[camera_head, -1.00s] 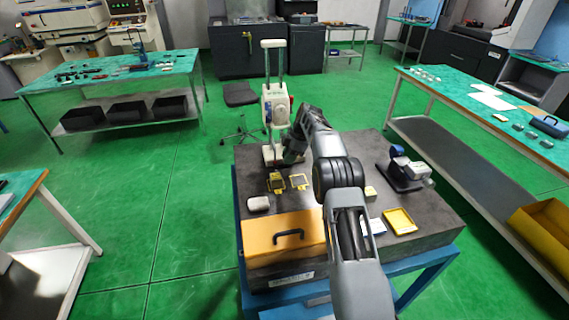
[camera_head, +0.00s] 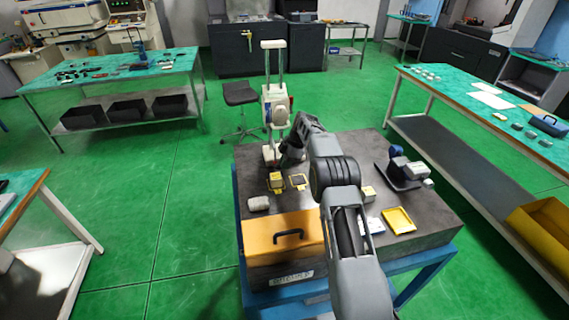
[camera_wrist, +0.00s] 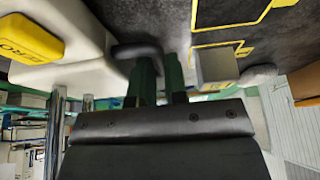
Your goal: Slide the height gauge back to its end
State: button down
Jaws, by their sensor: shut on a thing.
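The height gauge (camera_head: 274,104) is a tall white device with two upright columns. It stands upright at the back left of the dark granite plate. In the wrist view its white base (camera_wrist: 65,72) shows at the left, with a yellow label and bright columns. A dark curved handle (camera_wrist: 128,52) reaches from the base to my gripper. My gripper (camera_wrist: 160,70) is shut on this handle, its two dark green fingers close together. In the head view my gripper (camera_head: 289,160) is low beside the gauge's base, and my wrist hides the grip.
A small block (camera_head: 277,181) and a yellow outlined square (camera_head: 298,182) lie in front of the gauge. A white rounded object (camera_head: 258,204) and an orange case (camera_head: 284,238) are nearer. A dark instrument (camera_head: 405,172) and yellow tray (camera_head: 398,221) stand at the right.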

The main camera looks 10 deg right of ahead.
jog(key=d+p, duration=0.1)
jog(key=d, duration=0.6)
jog(key=d+p, duration=0.1)
jog(key=d, duration=0.3)
jog(key=shift+d+r+p, duration=0.15)
jog(key=shift+r+p, duration=0.1)
jog(key=shift+p, duration=0.05)
jog(key=shift+d+f+p, duration=0.2)
jog(key=shift+d+p, duration=0.1)
jog(key=shift+d, duration=0.35)
jog(key=c, duration=1.4)
grip_release()
jog(key=shift+d, duration=0.15)
jog(key=shift+c, duration=0.2)
